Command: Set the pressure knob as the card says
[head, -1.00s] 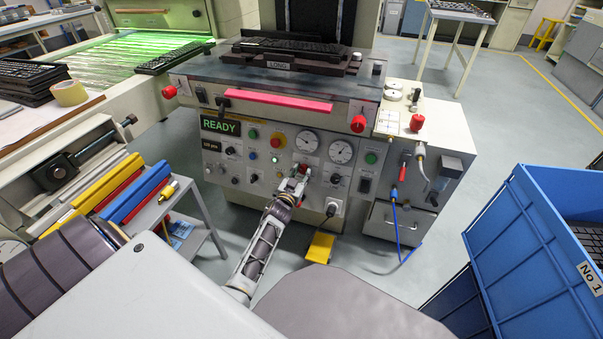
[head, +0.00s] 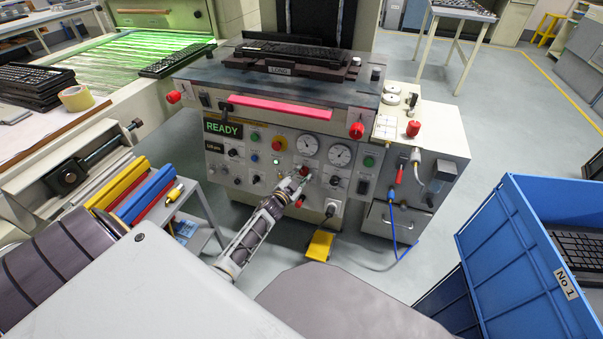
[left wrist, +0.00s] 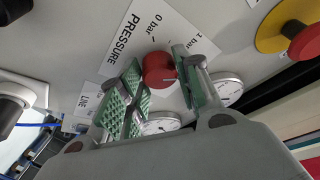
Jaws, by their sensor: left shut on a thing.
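The red pressure knob (left wrist: 157,70) sits between the two green-padded fingers of my left gripper (left wrist: 160,82) in the left wrist view. The gripper is shut on it. The white label (left wrist: 135,45) behind it reads PRESSURE, with 0 bar and 1 bar marks. I cannot read the knob's pointer. In the head view my left gripper (head: 295,182) reaches the front panel (head: 232,170) below two round gauges (head: 308,146). My right gripper is not in view.
An emergency-stop button (head: 279,144) and a READY display (head: 222,128) are on the panel. A yellow pedal (head: 320,245) stands on the floor below. A blue crate (head: 520,250) is at the right and a small rack (head: 205,215) at the left.

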